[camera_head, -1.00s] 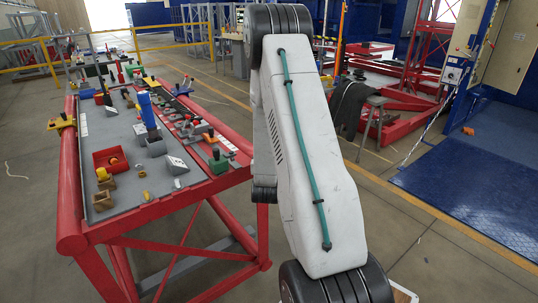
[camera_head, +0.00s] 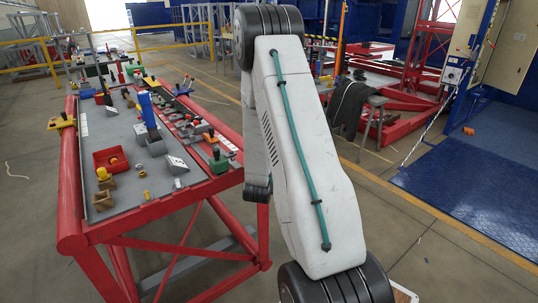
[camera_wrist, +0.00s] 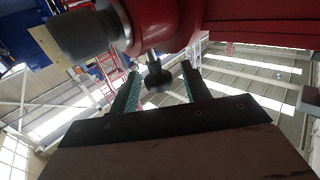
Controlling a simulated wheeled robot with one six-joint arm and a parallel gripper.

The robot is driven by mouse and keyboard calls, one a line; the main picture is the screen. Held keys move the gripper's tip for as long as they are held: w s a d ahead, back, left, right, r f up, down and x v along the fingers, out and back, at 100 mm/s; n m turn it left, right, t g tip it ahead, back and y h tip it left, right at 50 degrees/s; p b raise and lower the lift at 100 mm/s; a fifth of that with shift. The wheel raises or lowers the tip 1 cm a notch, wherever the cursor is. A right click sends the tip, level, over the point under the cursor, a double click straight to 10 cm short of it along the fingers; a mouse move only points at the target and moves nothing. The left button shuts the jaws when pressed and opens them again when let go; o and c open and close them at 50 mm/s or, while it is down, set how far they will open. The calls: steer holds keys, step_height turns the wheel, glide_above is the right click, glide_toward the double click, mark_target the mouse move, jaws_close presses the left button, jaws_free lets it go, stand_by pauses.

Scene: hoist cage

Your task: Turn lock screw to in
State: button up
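In the wrist view, a small dark knob on a short stem, which looks like the lock screw (camera_wrist: 157,76), hangs below a red rounded part (camera_wrist: 160,25). My gripper (camera_wrist: 160,70) points up from below, its two green-faced fingers apart on either side of the knob. I see a gap between each finger and the knob, so it is not gripped. How far the knob sits between the fingers in depth is hard to tell. In the head view my arm hides the gripper and the screw.
A blurred dark cylinder (camera_wrist: 85,35) with a beige plate (camera_wrist: 45,45) is close at the upper left of the wrist view. A red-framed workbench (camera_head: 68,190) with tools stands left of my arm. A blue floor plate (camera_head: 480,190) lies at the right.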

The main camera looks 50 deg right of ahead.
steer(key=v, duration=0.7)
steer(key=shift+s+a, duration=0.15)
steer(key=shift+a, duration=0.2)
